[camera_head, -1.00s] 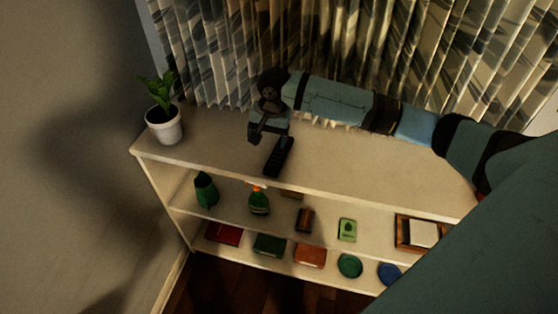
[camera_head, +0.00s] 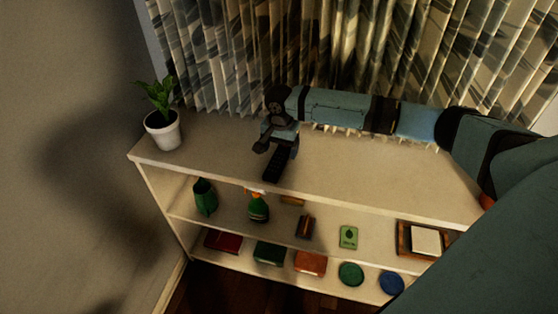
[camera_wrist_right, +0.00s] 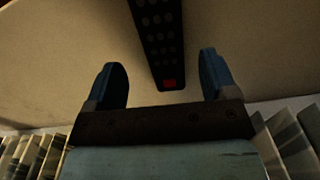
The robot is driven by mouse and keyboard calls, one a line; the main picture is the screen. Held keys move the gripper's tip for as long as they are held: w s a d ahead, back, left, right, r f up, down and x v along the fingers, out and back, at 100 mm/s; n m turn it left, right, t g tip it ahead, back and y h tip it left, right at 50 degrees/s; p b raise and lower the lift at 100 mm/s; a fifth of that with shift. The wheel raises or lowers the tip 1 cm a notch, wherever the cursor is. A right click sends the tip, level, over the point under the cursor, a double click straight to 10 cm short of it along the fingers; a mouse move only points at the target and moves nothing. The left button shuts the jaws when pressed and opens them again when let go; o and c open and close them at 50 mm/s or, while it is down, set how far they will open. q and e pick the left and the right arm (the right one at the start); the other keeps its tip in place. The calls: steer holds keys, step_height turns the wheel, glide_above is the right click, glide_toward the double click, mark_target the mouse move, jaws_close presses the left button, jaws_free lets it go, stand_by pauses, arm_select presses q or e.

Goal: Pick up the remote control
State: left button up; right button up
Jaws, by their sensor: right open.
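The black remote control (camera_head: 271,168) lies on the top board of the white shelf, near its front edge. My right gripper (camera_head: 278,146) is over the back end of the remote in the head view and hides part of it. In the right wrist view the remote (camera_wrist_right: 161,38) runs from the top edge down between the two blue fingers, with a red button at its near end. The fingers of my right gripper (camera_wrist_right: 164,80) are apart, one on each side, with nothing between them touching. My left gripper is not in view.
The shelf top (camera_head: 360,170) is mostly clear. A potted plant (camera_head: 162,130) stands at its left end. Curtains (camera_head: 330,50) hang close behind. Lower boards hold a green bottle (camera_head: 258,208), a picture frame (camera_head: 402,238), books and round tins.

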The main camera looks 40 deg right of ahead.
mark_target(279, 158)
steer(key=f, duration=0.4)
steer(key=shift+w, duration=0.2)
steer(key=c, duration=1)
steer(key=shift+r, duration=0.15)
steer(key=shift+c, duration=0.2)
